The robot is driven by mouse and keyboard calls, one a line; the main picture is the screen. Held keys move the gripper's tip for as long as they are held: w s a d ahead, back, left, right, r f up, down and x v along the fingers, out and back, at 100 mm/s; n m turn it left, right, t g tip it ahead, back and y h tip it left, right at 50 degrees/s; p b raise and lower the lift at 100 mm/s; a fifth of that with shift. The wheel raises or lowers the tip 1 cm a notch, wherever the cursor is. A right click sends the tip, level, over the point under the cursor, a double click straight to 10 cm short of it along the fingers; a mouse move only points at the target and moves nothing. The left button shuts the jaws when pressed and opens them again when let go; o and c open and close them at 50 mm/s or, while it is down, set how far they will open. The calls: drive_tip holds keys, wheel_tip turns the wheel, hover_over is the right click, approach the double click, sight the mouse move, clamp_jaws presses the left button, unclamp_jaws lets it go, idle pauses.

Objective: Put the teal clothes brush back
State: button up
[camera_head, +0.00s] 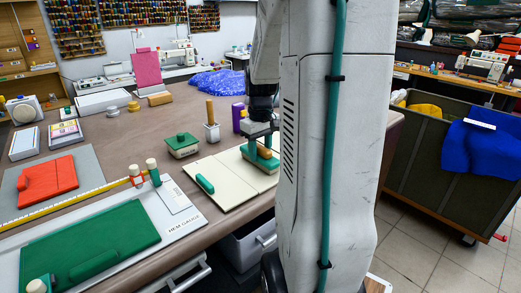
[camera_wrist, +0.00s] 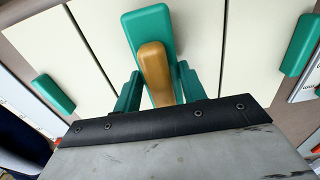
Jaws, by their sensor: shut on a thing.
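The teal clothes brush (camera_head: 265,158) has a teal block and a tan wooden grip. In the wrist view the brush (camera_wrist: 150,32) lies lengthwise between teal finger pads. My gripper (camera_wrist: 159,85) is shut on its tan grip. In the head view my gripper (camera_head: 261,138) is over the far right of a cream folding board (camera_head: 228,182), with the brush low at the board. Whether the brush touches the board I cannot tell. My arm hides part of the board's right side.
A teal bar (camera_head: 205,184) lies on the board's near left edge. A green-lidded box (camera_head: 182,145), a grey cup with a wooden handle (camera_head: 211,130) and a purple can (camera_head: 238,117) stand behind. A hem gauge board (camera_head: 180,228) lies left. A fabric bin (camera_head: 440,160) stands right.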

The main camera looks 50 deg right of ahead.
sight(261, 146)
drive_tip(key=shift+f, duration=0.1)
drive_tip(key=o, duration=1.1)
drive_tip(key=shift+f, duration=0.1)
wheel_tip(261, 146, up, 12)
drive_tip(key=s+a+r+n, duration=0.1)
drive_tip(key=a, duration=0.8)
drive_tip(key=s+a+r, duration=0.1)
drive_tip(key=s+a, duration=0.1)
drive_tip(key=a, duration=0.7)
drive_tip(key=shift+n+t, duration=0.6)
drive_tip(key=shift+n, duration=0.2)
drive_tip(key=s+a+f, duration=0.1)
drive_tip(key=s+a, duration=0.2)
drive_tip(key=a, duration=0.1)
drive_tip(key=s+a+f, duration=0.2)
drive_tip(key=s+a, duration=0.1)
drive_tip(key=a, duration=0.1)
drive_tip(key=s+a+f, duration=0.2)
drive_tip(key=s+a, duration=0.1)
drive_tip(key=a, duration=0.1)
drive_tip(key=shift+s+a, duration=0.1)
drive_tip(key=shift+s, duration=0.1)
